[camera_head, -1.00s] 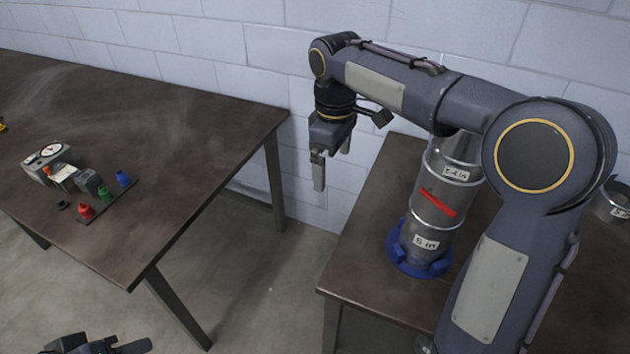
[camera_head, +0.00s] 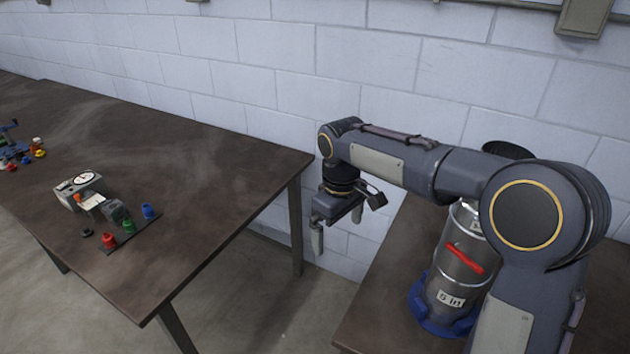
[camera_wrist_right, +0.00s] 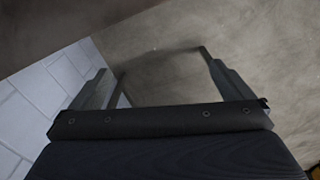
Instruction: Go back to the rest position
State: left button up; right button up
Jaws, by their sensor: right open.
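My right gripper (camera_head: 337,226) is open and empty, fingers pointing down, over the gap between the two tables in the head view. In the right wrist view its two fingers (camera_wrist_right: 155,88) stand wide apart with nothing between them. My right arm reaches across in front of a metal duct (camera_head: 458,262), which hides part of it. The duct stands in a blue ring base (camera_head: 430,312) on the right table, with a red strip and a "5 in" label on it. My left gripper does not show in the current views.
The left table (camera_head: 200,165) carries a small device with a dial (camera_head: 82,180) and red, green and blue pieces (camera_head: 128,226). More coloured parts (camera_head: 20,155) lie at its far left. The right table (camera_head: 385,285) is partly hidden by my arm. A block wall (camera_head: 400,85) stands behind.

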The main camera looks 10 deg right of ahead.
jog(key=s+d+r+m+t+y, duration=0.1)
jog(key=s+d+m, duration=0.15)
jog(key=s, duration=0.45)
jog(key=s+d+r+m+t+y, duration=0.1)
jog(key=s+d+r+m+y, duration=0.1)
jog(key=s+d, duration=0.35)
jog(key=s+a+f+m+t, duration=0.1)
jog(key=s+f+m, duration=0.1)
jog(key=s, duration=0.4)
jog(key=s+a+f+m+t+b, duration=0.1)
jog(key=s+f+m+t, duration=0.1)
jog(key=s, duration=0.5)
jog(key=shift+s+a+f+t+y, duration=0.2)
jog(key=shift+a+f+t+y, duration=0.15)
jog(key=shift+f, duration=0.2)
